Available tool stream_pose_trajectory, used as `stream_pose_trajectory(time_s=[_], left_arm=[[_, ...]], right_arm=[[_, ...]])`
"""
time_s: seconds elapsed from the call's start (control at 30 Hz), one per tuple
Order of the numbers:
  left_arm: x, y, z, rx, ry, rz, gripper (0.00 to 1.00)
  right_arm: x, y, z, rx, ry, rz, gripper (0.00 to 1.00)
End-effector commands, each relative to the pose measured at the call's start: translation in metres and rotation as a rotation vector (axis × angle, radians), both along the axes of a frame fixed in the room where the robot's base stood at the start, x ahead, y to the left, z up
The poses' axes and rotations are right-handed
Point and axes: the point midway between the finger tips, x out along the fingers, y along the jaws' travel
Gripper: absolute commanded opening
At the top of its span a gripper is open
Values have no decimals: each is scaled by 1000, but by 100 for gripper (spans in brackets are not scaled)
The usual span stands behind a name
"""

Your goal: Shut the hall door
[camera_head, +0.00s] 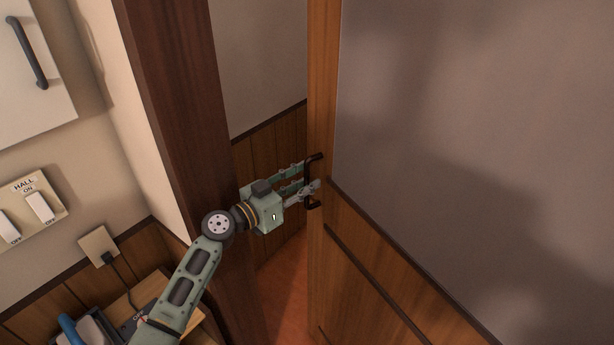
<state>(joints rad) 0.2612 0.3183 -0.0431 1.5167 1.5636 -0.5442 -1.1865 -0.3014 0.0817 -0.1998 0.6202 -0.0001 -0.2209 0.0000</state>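The hall door (480,120) fills the right side of the view, with a grey upper panel and wood below. It stands open, with a gap between its edge and the dark door frame (180,90). A dark bar handle (317,160) is on the door's near edge. My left gripper (309,185) reaches in from the lower left, with its fingers at the handle, overlapping it in view. Whether the fingers are closed around the bar I cannot tell. My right gripper is not in view.
A white cabinet door with a dark handle (33,50) is at the upper left. A wall plate marked HALL (47,220) has two switches. Below are an outlet with a plugged cord (98,245) and a small wooden surface with a blue-handled object (70,330). Reddish floor shows through the doorway.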

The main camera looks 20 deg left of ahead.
Motion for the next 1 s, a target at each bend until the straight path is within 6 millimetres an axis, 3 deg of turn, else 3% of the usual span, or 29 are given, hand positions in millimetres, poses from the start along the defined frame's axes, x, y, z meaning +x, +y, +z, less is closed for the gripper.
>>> stream_pose_trajectory(time_s=[0.4,0.77,1.0], left_arm=[[9,-6,-1,1,0,0,31],[9,-6,-1,1,1,0,0],[9,-6,-1,1,1,0,0]], right_arm=[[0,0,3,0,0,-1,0],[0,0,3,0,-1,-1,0],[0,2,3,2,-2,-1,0]])
